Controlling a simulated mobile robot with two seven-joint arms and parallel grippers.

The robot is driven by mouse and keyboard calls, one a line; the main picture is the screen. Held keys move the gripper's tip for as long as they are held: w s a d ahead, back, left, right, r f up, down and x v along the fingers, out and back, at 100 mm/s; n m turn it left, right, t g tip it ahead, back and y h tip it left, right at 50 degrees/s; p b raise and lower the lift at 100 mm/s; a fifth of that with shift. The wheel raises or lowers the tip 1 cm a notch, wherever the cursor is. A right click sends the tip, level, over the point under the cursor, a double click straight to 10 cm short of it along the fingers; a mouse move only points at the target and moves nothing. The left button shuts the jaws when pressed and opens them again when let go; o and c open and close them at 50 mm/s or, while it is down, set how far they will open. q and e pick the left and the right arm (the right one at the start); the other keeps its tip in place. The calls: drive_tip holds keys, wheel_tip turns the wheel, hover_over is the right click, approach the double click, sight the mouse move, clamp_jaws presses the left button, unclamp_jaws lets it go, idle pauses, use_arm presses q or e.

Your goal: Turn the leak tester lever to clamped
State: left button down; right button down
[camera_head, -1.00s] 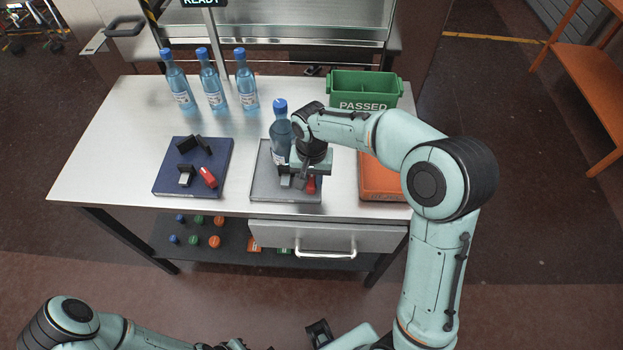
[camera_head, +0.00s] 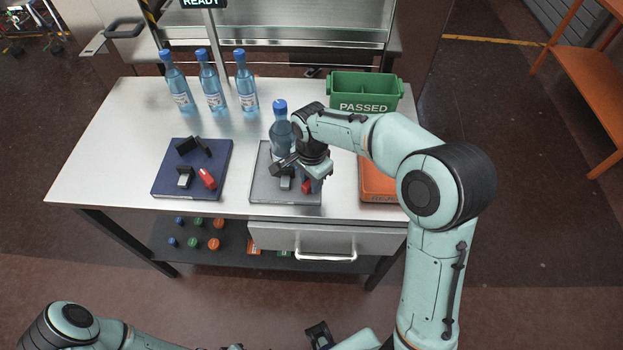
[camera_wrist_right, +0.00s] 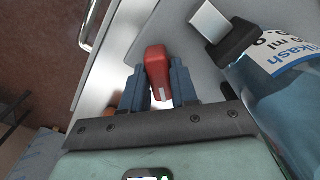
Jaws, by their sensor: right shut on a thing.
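The leak tester is a grey plate (camera_head: 262,188) at the table's front middle. A blue bottle (camera_head: 281,132) stands upright at its back. A black block with a pale pad (camera_head: 286,183) sits in front of the bottle; it also shows in the right wrist view (camera_wrist_right: 212,22). The red lever (camera_head: 306,187) is at the plate's front right, partly under my gripper. My right gripper (camera_wrist_right: 160,85) is shut on the red lever (camera_wrist_right: 157,62), one finger on each side. My left arm shows at the bottom left; its jaws cannot be made out.
A dark blue plate (camera_head: 163,181) with its own red lever (camera_head: 207,179) lies to the left. Several bottles (camera_head: 211,85) stand behind it. A green PASSED bin (camera_head: 365,106) and an orange tray (camera_head: 374,180) are to the right. A drawer (camera_head: 275,237) is below the front edge.

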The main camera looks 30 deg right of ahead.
drive_tip(key=shift+m, duration=0.3)
drive_tip(key=c, duration=1)
unclamp_jaws()
drive_tip(key=shift+o, duration=0.2)
use_arm(q)
drive_tip(key=shift+w+r+p, duration=0.3)
drive_tip(key=shift+r+p, duration=0.15)
drive_tip(key=shift+r, duration=0.1)
drive_tip(key=shift+w+r+p, duration=0.3)
drive_tip(key=shift+r+p, duration=0.15)
drive_tip(key=shift+r, duration=0.05)
use_arm(e)
wheel_tip(320, 180, up, 14)
drive_tip(key=shift+f, duration=0.25)
